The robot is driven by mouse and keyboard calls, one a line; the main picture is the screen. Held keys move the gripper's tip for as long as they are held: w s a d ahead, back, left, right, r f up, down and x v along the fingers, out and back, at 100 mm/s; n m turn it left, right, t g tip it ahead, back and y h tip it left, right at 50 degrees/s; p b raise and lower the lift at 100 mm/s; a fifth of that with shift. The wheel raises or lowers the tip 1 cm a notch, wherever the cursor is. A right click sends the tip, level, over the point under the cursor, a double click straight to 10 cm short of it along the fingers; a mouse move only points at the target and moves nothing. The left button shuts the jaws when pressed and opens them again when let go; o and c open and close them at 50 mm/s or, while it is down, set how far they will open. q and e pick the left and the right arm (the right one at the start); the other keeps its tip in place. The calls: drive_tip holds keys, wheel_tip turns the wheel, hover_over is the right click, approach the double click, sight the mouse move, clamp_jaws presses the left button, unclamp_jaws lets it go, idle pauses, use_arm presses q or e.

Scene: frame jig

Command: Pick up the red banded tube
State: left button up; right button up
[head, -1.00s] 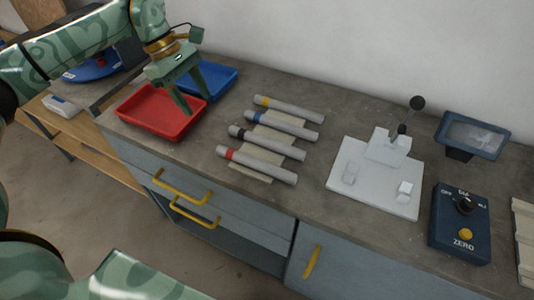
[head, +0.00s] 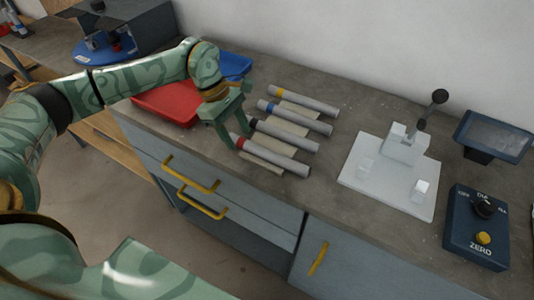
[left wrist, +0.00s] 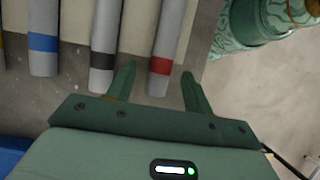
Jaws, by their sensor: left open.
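The red banded tube (head: 275,156) is a grey tube lying on the bench, nearest the front edge in a row of banded tubes. Its red band is near its left end, and it also shows in the left wrist view (left wrist: 169,45). My left gripper (head: 238,138) is open at the tube's banded end. In the left wrist view its fingers (left wrist: 157,80) lie on either side of the red band, with the tube end between them. I cannot tell whether the fingers touch the tube. My right gripper is not in view.
Black (head: 290,136), blue (head: 300,117) and yellow (head: 308,101) banded tubes lie behind it on pale rests. A red tray (head: 160,103) and blue tray (head: 236,66) stand left. A white jig (head: 388,178) and a dark control box (head: 476,228) stand right.

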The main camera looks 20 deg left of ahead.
use_arm(q)
drive_tip(key=shift+x, duration=0.85)
drive_tip(key=shift+a, duration=0.1)
clamp_jaws()
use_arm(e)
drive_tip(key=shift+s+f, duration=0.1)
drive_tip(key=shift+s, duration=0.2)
use_arm(q)
drive_tip(key=shift+r, duration=0.15)
